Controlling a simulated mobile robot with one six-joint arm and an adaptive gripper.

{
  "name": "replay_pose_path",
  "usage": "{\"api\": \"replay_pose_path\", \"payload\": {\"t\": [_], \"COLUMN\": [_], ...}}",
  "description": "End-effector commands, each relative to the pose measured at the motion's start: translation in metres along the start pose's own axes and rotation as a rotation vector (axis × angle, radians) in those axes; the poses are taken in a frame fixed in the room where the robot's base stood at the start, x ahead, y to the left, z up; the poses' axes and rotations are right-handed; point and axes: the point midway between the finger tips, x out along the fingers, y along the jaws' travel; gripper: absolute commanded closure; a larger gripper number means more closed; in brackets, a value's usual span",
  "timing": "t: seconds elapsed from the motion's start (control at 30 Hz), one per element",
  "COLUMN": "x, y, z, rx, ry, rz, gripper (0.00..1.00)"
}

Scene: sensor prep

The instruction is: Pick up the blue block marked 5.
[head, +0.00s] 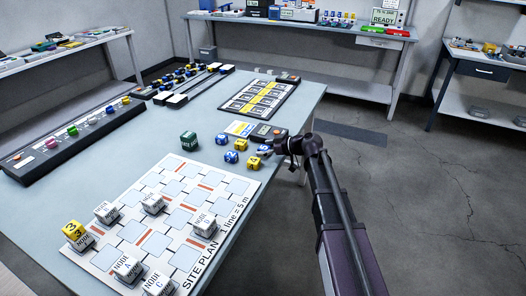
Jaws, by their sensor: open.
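Several small numbered blocks stand in a group on the table's right side. One blue block (222,139) stands at the back of the group and another blue block (231,157) in front of it. A further bluish block (263,150) is at the right, close beside my gripper (279,147) and partly hidden by it. The digits are too small to read surely, so I cannot tell which is marked 5. My gripper is open, low at the table's right edge. I cannot tell whether its fingers are around the bluish block.
Yellow blocks (241,144) (254,163) and a green block (189,140) stand nearby. A small device (266,132) is just behind. The site plan board (235,187) with grey node blocks and a yellow block lies in front. Black racks (75,147) line the left.

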Motion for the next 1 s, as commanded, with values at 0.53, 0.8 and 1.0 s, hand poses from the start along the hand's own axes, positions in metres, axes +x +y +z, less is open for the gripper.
{"api": "replay_pose_path", "payload": {"t": [0.53,0.8,1.0], "x": [-0.0001,-0.0005,-0.0032], "y": [0.0001,0.0000,-0.0001], "z": [0.0001,-0.0012,-0.0078], "rx": [0.000,0.000,0.000], "ry": [0.000,0.000,0.000], "rz": [0.000,0.000,0.000], "gripper": [0.83,0.83,0.83]}}
